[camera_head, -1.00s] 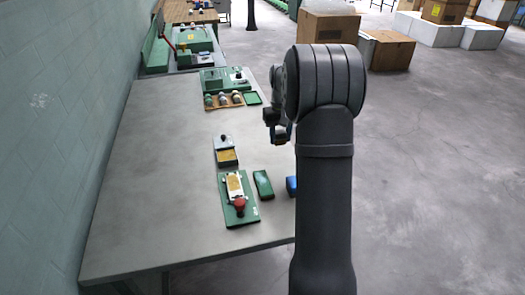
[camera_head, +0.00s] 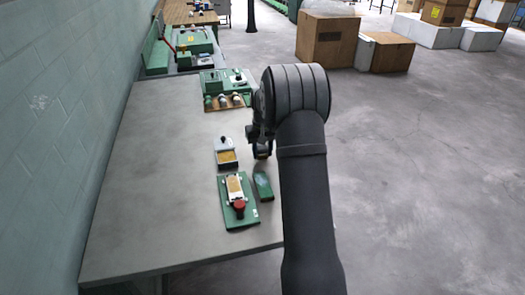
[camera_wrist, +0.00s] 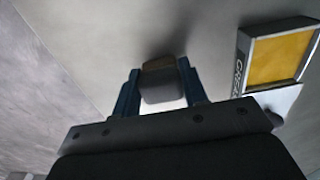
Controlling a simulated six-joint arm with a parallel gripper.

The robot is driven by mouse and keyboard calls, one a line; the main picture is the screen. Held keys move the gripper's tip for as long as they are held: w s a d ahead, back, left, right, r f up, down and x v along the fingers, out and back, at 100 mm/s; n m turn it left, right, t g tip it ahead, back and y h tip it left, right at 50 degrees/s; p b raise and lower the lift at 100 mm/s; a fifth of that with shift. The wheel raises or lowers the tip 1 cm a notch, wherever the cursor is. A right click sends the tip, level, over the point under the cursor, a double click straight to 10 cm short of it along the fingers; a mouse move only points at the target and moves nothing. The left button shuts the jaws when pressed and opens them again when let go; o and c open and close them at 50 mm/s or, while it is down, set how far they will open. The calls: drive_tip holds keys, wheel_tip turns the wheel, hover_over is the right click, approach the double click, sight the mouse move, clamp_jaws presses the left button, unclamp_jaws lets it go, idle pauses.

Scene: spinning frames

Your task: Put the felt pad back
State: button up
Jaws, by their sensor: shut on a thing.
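My gripper (camera_wrist: 160,90) has its blue fingers shut on a small dark grey block with a brown edge (camera_wrist: 162,85), likely the felt pad. In the head view my gripper (camera_head: 263,152) hangs over the right side of the bench, right of a grey tray with a yellow-tan inside (camera_head: 227,157). The tray also shows at the right of the wrist view (camera_wrist: 244,50), apart from the held block. A green base (camera_head: 247,218) carries a white piece with a tan top (camera_head: 235,186) and a red knob (camera_head: 239,205). The held block is hardly visible in the head view.
A dark green block (camera_head: 263,190) lies right of the green base, below my gripper. Farther back stand a brown rack with several small bottles (camera_head: 223,102) and a green device (camera_head: 212,79). The left part of the grey bench (camera_head: 150,180) is clear.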

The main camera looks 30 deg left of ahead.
sight(262, 148)
drive_tip(key=shift+f, duration=0.1)
drive_tip(key=o, duration=0.9)
wheel_tip(262, 148, up, 12)
drive_tip(key=shift+r, duration=0.15)
drive_tip(key=shift+f, duration=4.2)
drive_tip(key=shift+f, duration=0.1)
